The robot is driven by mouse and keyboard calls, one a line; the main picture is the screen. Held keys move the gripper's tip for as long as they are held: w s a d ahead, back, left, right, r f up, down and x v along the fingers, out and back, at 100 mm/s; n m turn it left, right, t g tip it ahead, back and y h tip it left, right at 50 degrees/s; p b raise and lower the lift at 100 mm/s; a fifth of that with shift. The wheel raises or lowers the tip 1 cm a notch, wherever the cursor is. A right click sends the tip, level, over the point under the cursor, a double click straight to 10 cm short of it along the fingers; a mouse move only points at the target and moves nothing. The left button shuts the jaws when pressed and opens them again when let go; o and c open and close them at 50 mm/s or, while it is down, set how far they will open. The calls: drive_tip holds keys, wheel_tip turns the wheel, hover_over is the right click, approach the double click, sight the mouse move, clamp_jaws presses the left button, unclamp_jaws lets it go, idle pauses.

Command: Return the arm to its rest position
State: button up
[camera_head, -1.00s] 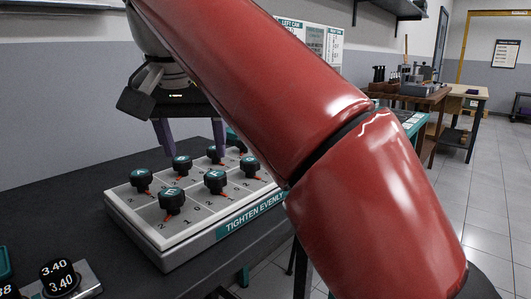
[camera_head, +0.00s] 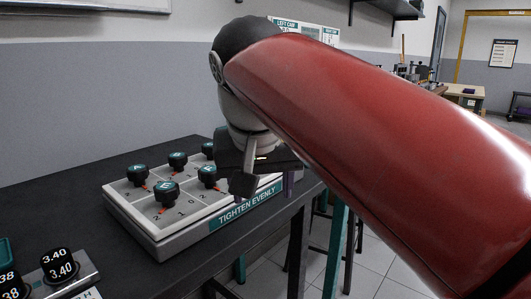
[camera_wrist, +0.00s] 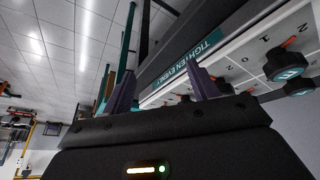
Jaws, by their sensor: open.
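My gripper (camera_head: 268,185) hangs at the front right edge of a white panel marked TIGHTEN EVENLY (camera_head: 178,240) in the head view. My red arm reaches across the right half of that view and hides part of the gripper and the panel's right end. In the wrist view the two fingers (camera_wrist: 160,90) are spread apart with nothing between them. The panel (camera_wrist: 225,55) lies beyond the fingers there, with black knobs (camera_wrist: 285,66) on it. In the head view several black knobs with teal caps (camera_head: 166,191) stand on the panel.
The panel rests on a dark bench (camera_head: 75,215). A grey wall stands behind the bench. Open tiled floor (camera_head: 375,262) lies to the right, with a wooden table (camera_head: 462,92) farther back.

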drive_tip(key=s+d+f, duration=0.5)
drive_tip(key=d+f, duration=0.3)
drive_tip(key=f, duration=0.3)
drive_tip(key=s+d+f+m, duration=0.1)
drive_tip(key=s+d+f, duration=0.5)
drive_tip(key=f, duration=0.6)
drive_tip(key=shift+d+f+t, duration=0.15)
drive_tip(key=shift+d+t, duration=0.15)
drive_tip(key=shift+d, duration=0.7)
